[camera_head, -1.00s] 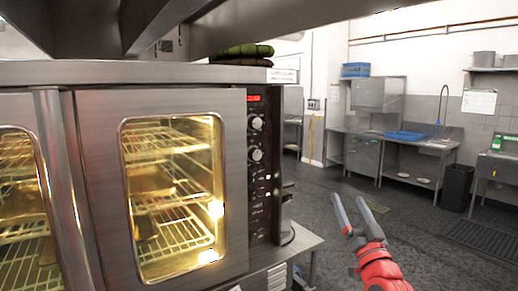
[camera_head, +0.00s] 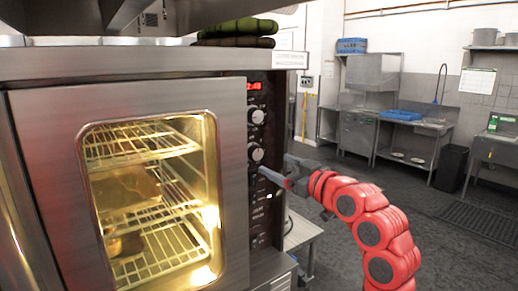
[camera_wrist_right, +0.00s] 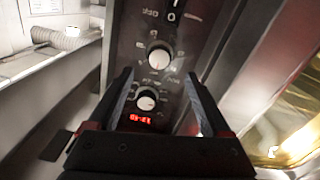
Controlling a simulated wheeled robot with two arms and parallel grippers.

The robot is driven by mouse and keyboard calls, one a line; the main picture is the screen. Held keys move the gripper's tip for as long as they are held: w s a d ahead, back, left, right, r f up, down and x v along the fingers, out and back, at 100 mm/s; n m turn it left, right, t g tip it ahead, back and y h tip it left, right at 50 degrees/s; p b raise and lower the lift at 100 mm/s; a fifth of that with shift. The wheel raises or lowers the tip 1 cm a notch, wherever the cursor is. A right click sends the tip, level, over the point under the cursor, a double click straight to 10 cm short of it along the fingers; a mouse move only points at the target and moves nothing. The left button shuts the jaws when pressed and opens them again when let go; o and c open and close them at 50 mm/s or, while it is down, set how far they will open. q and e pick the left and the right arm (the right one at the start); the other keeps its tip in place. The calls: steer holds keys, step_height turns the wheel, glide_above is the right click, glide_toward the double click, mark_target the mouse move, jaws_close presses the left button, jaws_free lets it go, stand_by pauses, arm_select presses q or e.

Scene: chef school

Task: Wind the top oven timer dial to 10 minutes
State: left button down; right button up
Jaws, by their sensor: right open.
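The oven's black control panel (camera_head: 262,215) has a red display (camera_head: 254,86) at its top. Below it sit two dials, the top dial (camera_head: 256,115) and the lower dial (camera_head: 256,153). My right gripper (camera_head: 277,167) is open and empty, close in front of the panel at about the lower dial's height. In the right wrist view, which shows the panel upside down, the top dial (camera_wrist_right: 147,99) is near the display (camera_wrist_right: 140,119). The lower dial (camera_wrist_right: 160,58) appears just beyond and between the fingertips (camera_wrist_right: 158,76). The dial markings are too small to read. My left gripper is out of view.
The lit oven door (camera_head: 150,200) with its window fills the left. Green folded cloths (camera_head: 238,28) lie on the oven top. A low steel table (camera_head: 300,235) stands beside the oven. The floor (camera_head: 425,235) to the right is open.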

mark_target(258, 156)
steer(key=p+x, duration=0.3)
steer(key=x, duration=0.4)
steer(key=shift+w+a+r, duration=0.2)
steer(key=shift+w+a, duration=0.05)
steer(key=shift+w, duration=0.05)
steer(key=shift+w+a+f, duration=0.1)
steer(key=shift+w+a, duration=0.15)
steer(key=shift+w, duration=0.15)
steer(key=shift+f, duration=0.1)
steer(key=c, duration=1.2)
